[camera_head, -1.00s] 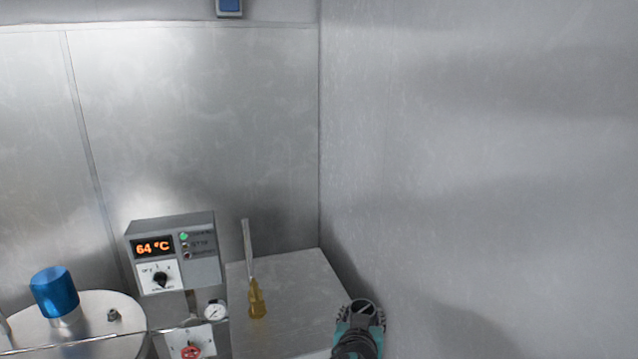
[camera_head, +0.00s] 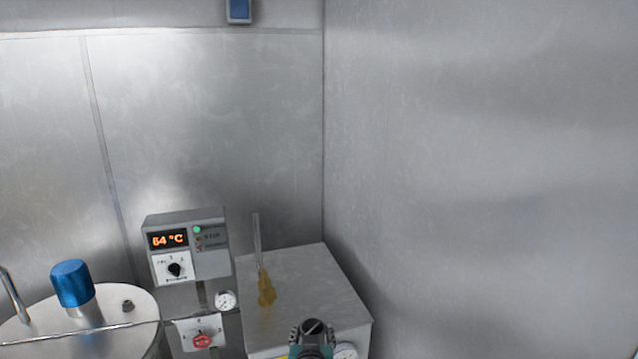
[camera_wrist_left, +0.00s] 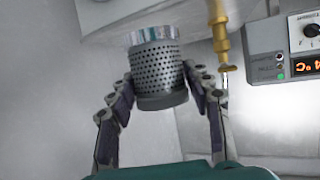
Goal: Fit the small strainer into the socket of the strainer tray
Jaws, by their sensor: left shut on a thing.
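The small strainer (camera_wrist_left: 158,72), a grey perforated cylinder with a solid band at one end and a shiny ring at the other, shows in the left wrist view. My left gripper (camera_wrist_left: 160,85) is shut on it, with a finger on each side. In the head view my left gripper (camera_head: 312,338) is at the bottom edge, in front of the grey box; its fingers and the strainer cannot be made out there. I cannot pick out the strainer tray or its socket in either view. My right gripper is out of view.
A grey box (camera_head: 305,285) carries a brass fitting (camera_head: 266,290) with a thin upright tube. A bare metal wall (camera_head: 480,180) stands right.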

